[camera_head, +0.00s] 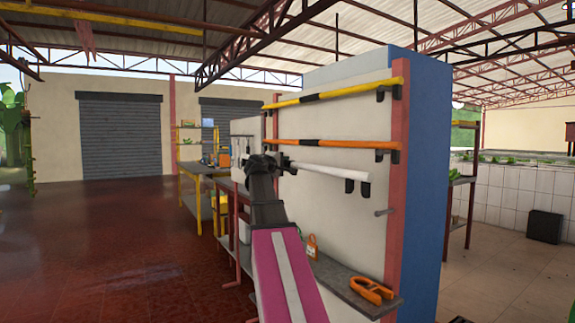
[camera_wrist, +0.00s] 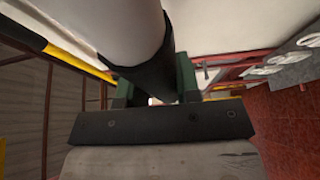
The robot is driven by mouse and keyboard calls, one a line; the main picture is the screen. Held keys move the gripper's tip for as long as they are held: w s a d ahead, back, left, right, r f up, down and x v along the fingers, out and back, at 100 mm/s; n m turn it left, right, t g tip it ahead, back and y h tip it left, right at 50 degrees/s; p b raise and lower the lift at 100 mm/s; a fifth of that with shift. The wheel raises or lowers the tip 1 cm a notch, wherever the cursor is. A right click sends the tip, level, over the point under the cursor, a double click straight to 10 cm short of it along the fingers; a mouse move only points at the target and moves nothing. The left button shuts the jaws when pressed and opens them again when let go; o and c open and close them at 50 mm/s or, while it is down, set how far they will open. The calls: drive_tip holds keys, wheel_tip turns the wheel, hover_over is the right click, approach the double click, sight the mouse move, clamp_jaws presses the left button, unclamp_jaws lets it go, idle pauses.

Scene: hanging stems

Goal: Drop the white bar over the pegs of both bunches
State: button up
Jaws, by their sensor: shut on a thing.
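The white bar (camera_head: 322,168) is held out in front of the pale wall panel, below the orange bar. It runs roughly level, with black fittings near its right end; its left part is hidden by my arm. My gripper (camera_head: 274,163) is shut on it. In the wrist view, the white bar (camera_wrist: 115,25) has a black section (camera_wrist: 153,72) that lies between the green fingers of my gripper (camera_wrist: 155,90). I cannot make out two bunches or their pegs clearly; a green hanging stem (camera_head: 29,150) shows at the far left edge.
A yellow bar (camera_head: 340,89) and an orange bar (camera_head: 330,144) rest on wall brackets. A bare peg (camera_head: 384,211) sticks out lower right. A grey shelf (camera_head: 340,278) below holds an orange tool (camera_head: 372,290) and a small bottle (camera_head: 312,247). Open red floor (camera_head: 110,240) lies left.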

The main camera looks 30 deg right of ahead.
drive_tip(key=a, duration=0.8)
drive_tip(key=shift+s+a, duration=0.2)
drive_tip(key=shift+s, duration=0.1)
idle(0.4)
